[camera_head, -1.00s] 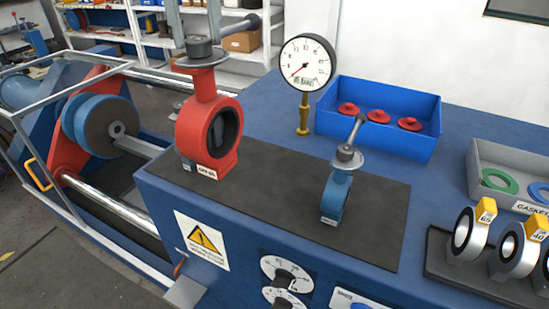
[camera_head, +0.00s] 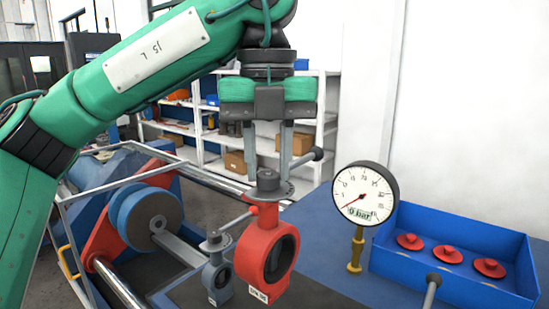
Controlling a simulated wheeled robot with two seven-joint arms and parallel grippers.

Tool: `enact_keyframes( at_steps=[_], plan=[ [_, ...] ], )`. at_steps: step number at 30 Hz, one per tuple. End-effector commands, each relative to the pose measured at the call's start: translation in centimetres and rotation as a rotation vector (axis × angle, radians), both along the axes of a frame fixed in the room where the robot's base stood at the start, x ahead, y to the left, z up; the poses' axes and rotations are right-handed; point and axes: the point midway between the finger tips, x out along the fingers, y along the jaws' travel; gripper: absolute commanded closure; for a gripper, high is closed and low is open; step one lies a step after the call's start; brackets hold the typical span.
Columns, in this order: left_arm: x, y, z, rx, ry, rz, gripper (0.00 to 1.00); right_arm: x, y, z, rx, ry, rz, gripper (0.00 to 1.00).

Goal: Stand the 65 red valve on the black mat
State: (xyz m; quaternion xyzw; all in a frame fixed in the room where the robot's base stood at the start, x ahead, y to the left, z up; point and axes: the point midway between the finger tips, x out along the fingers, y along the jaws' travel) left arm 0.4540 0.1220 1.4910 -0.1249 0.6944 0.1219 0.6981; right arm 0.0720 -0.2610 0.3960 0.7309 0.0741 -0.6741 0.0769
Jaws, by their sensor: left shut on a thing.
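The red valve (camera_head: 262,248) is upright, a thick ring body with a white label low on its front and a grey knob and lever on top. My left gripper (camera_head: 268,172) points straight down above it, its two fingers shut on the top knob. The black mat (camera_head: 305,294) shows only in part along the bottom edge. The red valve's foot is over the mat area; I cannot tell whether it touches the mat. My right gripper is not in view.
A small blue-grey valve (camera_head: 217,272) stands close to the left of the red one. Another lever (camera_head: 431,290) sticks up at the bottom right. A pressure gauge (camera_head: 364,194) and a blue bin (camera_head: 455,264) with red parts stand right.

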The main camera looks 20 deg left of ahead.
Motion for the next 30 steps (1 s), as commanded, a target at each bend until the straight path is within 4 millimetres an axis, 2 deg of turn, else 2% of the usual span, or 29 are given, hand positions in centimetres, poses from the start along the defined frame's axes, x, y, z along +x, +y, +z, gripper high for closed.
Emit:
enact_keyframes(
  at_steps=[10,24,30],
  plan=[
    [0.0,0.0,-4.7,-0.003,0.001,-0.001,1.00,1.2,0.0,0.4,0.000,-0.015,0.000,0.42],
    [0.0,0.1,-11.6,-0.002,-0.002,0.002,1.00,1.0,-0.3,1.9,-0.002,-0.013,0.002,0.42],
    [0.0,0.0,-13.3,-0.002,-0.004,0.003,1.00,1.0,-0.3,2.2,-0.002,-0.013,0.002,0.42]
  ],
)
